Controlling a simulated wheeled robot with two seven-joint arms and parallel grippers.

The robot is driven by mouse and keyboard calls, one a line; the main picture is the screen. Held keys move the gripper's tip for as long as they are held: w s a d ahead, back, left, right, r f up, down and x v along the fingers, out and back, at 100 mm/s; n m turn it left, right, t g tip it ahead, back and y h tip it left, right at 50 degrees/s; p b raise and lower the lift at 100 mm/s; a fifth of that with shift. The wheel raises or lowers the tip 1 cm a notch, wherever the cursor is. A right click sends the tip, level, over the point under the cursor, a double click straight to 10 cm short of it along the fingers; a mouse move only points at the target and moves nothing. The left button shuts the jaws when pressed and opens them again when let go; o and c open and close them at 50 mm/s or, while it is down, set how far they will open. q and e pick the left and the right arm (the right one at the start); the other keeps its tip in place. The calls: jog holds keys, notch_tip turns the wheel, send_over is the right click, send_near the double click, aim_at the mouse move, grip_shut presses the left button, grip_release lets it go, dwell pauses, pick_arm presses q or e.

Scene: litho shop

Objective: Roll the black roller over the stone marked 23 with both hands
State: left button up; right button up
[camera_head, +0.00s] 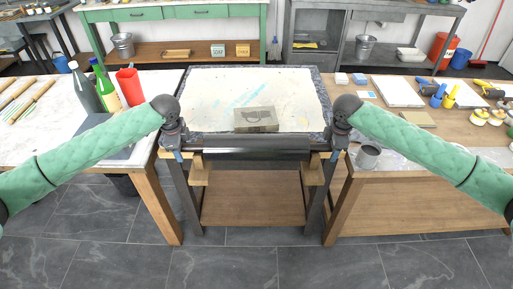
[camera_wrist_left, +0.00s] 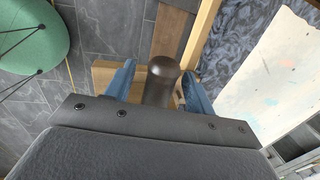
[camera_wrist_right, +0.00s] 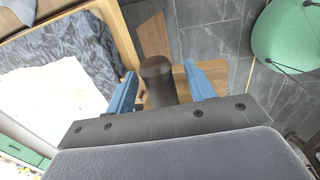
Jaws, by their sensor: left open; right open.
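The black roller (camera_head: 256,148) lies level across the front of the stand, in front of the stone slab. A small grey stone block (camera_head: 256,120) with a dark curved mark sits on the pale slab (camera_head: 220,92); I cannot read a 23 on it. My left gripper (camera_head: 174,148) is at the roller's left end. In the left wrist view its blue fingers stand apart on either side of the dark roller handle (camera_wrist_left: 160,80). My right gripper (camera_head: 338,148) is at the right end. In the right wrist view its open fingers flank the other handle (camera_wrist_right: 157,80).
Wooden blocks (camera_head: 199,174) sit below the roller ends.

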pick_arm(q)
jog(key=shift+c, duration=0.4)
pick_arm(e)
jog(key=shift+c, duration=0.4)
pick_arm(q)
jog(key=c, duration=1.1)
pick_arm(e)
jog(key=c, duration=1.1)
pick_arm(q)
jog(key=shift+r, duration=0.1)
pick_arm(e)
jog(key=shift+r, duration=0.1)
pick_arm(q)
jog(key=shift+w, duration=0.15)
pick_arm(e)
jog(key=shift+w+r, duration=0.1)
jog(key=shift+w, duration=0.05)
